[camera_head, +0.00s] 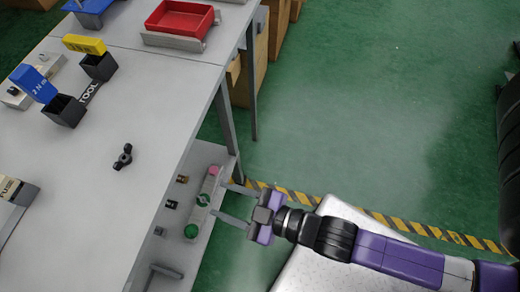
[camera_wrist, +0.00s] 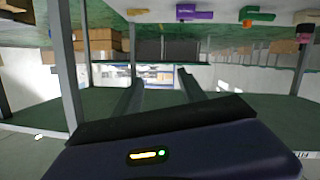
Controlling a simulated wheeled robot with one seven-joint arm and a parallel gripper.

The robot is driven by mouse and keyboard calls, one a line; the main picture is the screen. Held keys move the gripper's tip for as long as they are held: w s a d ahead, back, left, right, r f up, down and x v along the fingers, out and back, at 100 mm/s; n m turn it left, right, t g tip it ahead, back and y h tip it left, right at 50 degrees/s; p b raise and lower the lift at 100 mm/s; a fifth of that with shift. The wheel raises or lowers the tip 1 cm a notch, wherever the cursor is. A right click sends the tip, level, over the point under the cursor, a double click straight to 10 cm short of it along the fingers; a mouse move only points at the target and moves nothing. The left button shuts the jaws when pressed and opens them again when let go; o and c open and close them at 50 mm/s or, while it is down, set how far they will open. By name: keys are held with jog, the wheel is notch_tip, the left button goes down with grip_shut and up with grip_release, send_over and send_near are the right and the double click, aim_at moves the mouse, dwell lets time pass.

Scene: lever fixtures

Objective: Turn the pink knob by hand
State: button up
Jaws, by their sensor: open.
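The pink knob (camera_head: 213,170) is a small round cap at the far end of a light strip-shaped plate (camera_head: 209,185) on the lower shelf, in the head view. My gripper (camera_head: 219,198) is open and empty, with its two fingers pointing left toward the plate. One fingertip shows just below and right of the pink knob, the other lower, near a green knob (camera_head: 203,199). I cannot tell whether they touch anything. In the wrist view my gripper (camera_wrist: 160,76) shows spread fingers with nothing between them. A small pink thing at the upper right there is unclear.
Another green knob (camera_head: 191,231) sits at the near end. The grey table (camera_head: 150,125) overhangs the shelf on the left, its leg (camera_head: 227,130) standing close behind the gripper. A red tray (camera_head: 180,18) and tool holders are on top.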

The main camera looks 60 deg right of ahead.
jog(key=s+d+r+m+t+h+b, duration=0.1)
jog(key=s+d+r+m+b, duration=0.2)
jog(key=s, duration=0.3)
jog(key=shift+d+m+h, duration=0.3)
jog(key=shift+d, duration=0.5)
jog(key=shift+b, duration=0.3)
